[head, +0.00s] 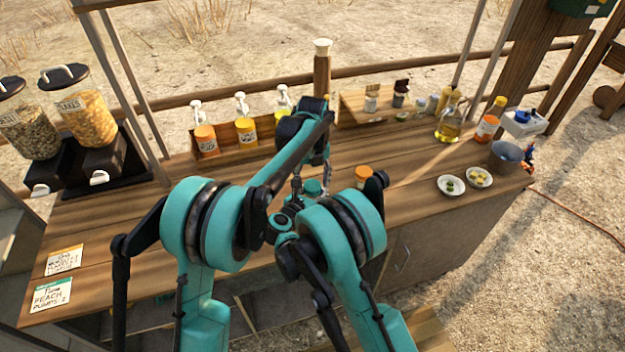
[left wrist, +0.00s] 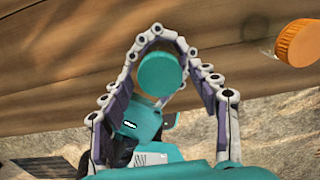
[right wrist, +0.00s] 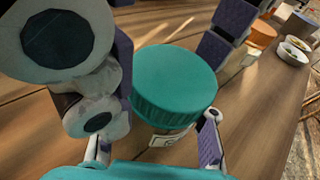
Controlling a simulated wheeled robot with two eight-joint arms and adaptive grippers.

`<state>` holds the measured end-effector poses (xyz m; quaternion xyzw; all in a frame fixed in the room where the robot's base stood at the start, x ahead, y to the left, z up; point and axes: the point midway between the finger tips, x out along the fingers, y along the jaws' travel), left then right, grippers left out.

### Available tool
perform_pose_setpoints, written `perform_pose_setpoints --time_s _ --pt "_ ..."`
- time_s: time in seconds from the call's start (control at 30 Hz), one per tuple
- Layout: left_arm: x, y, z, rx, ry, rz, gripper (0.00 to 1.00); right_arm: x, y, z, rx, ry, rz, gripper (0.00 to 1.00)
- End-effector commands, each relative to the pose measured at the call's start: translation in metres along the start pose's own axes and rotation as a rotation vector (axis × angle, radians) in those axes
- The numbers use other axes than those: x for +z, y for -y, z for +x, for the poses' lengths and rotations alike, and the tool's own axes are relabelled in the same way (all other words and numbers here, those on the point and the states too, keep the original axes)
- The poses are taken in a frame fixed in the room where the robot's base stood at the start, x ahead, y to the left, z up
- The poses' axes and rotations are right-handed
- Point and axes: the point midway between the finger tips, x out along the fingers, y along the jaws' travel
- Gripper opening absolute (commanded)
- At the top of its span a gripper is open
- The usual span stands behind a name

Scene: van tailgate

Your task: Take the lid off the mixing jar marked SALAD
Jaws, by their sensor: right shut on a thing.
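A jar with a teal screw lid (right wrist: 175,82) stands before me; the lid also shows in the head view (head: 313,187) and the left wrist view (left wrist: 161,74). Its label (right wrist: 172,138) is mostly hidden, so I cannot read SALAD on it. My right gripper (right wrist: 154,147) is shut on the jar's body, below the lid. My left gripper (head: 299,184) is over the jar, fingers spread on either side of the lid. In the right wrist view its purple pads appear apart from the lid.
An orange-lidded jar (head: 363,172) stands just right on the wooden counter (head: 420,158). Pump bottles (head: 243,132) stand in a rack behind. Two small bowls (head: 451,186) (head: 479,178) and an oil bottle (head: 450,122) are at right. Cereal dispensers (head: 82,108) are at left.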

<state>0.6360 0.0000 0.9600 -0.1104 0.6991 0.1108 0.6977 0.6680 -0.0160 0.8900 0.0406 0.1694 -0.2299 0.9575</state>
Motion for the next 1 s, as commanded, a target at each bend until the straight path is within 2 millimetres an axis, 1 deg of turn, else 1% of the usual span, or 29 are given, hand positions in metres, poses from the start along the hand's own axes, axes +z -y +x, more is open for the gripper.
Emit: perform_pose_setpoints --time_s 0.03,0.07,0.1,0.2,0.4,0.6,0.67,0.93,0.97,1.0 --pt "0.0000 0.0000 -0.0001 0.000 0.000 0.000 0.50 0.0000 0.0000 0.0000 0.000 0.000 0.000 0.00" --pt "0.0000 0.0000 -0.0001 0.000 0.000 0.000 0.42 0.0000 0.0000 0.0000 0.000 0.000 0.000 0.00" --pt "0.0000 0.0000 -0.0001 0.000 0.000 0.000 0.32 0.0000 0.0000 0.0000 0.000 0.000 0.000 0.00" --pt "0.0000 0.0000 -0.0001 0.000 0.000 0.000 0.09 0.0000 0.0000 0.0000 0.000 0.000 0.000 0.00" --pt "-0.0001 0.0000 -0.0002 0.000 0.000 -0.025 0.09 0.0000 0.0000 0.0000 0.000 0.000 0.000 0.00" --pt "-0.0001 0.0000 -0.0003 0.000 0.000 -0.253 0.09 0.0000 -0.0001 0.0000 0.000 0.000 0.000 0.00" --pt "-0.0001 0.0001 -0.0003 0.000 0.000 -0.289 0.09 0.0000 -0.0001 0.0000 0.000 0.000 0.000 0.00" --pt "-0.0001 0.0001 -0.0003 0.000 0.000 -0.299 0.09 0.0001 -0.0001 -0.0001 0.000 0.000 0.000 0.00" --pt "-0.0001 0.0001 -0.0003 0.000 0.000 -0.298 0.51 0.0001 -0.0001 -0.0001 0.000 0.000 0.000 0.00" --pt "-0.0001 0.0001 -0.0003 0.000 0.000 -0.298 0.62 0.0001 -0.0001 -0.0001 0.000 0.000 0.000 0.00"
